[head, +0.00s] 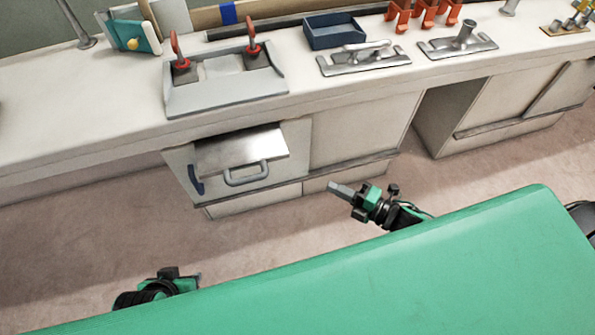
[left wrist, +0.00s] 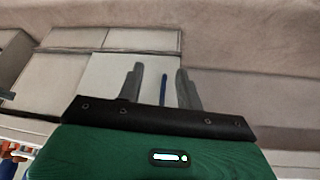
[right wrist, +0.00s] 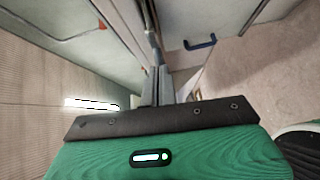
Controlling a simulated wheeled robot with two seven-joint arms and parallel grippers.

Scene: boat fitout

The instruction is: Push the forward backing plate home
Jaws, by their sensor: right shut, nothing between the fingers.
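A shiny metal plate (head: 240,149) sits at the front of the cabinet under the bench, just above a grey bar handle (head: 247,174). It looks like the backing plate, but I cannot tell for sure or how far it stands out. My right gripper (head: 338,188) is shut and empty, in front of and to the right of the plate, apart from it. Its closed fingers show in the right wrist view (right wrist: 157,86). My left gripper (head: 197,279) is low at the left, away from the cabinet; its fingers stand apart in the left wrist view (left wrist: 160,87).
A blue handle (head: 195,180) is on the cabinet's left. The bench top (head: 120,105) carries a grey tray with red-handled tools (head: 225,95), a blue bin (head: 335,32) and metal cleats (head: 363,58). A knee space opens at the right. The floor (head: 90,235) before the cabinet is clear.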

